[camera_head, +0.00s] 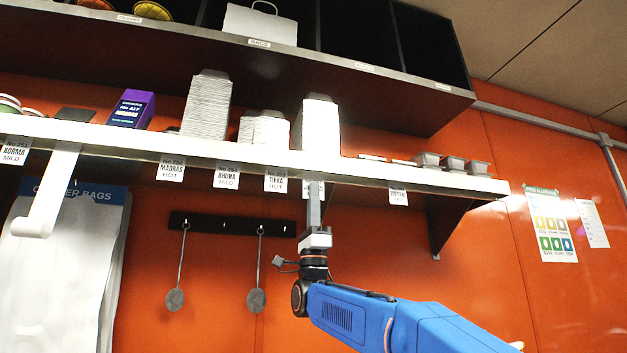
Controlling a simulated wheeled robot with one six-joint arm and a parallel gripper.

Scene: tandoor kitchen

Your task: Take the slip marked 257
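Several small white slips hang from the front edge of the long lower shelf (240,152). My gripper (314,188) points up at this edge, in front of a slip (306,189) that it partly hides; that slip's number cannot be read. To its left hang a TIKKA slip (276,181), a BHUNA slip (227,177), a MADRAS slip (170,169) and a KORMA slip (14,151). Another slip (398,194) hangs to the right. I cannot surely read 257 on any. The fingers show as one narrow grey bar; whether they touch or grip the slip is unclear.
White container stacks (207,105), a purple box (132,110) and small metal tubs (453,163) stand on the shelf. Two ladles (257,299) hang below, left of my arm. A bag holder (70,265) is at far left.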

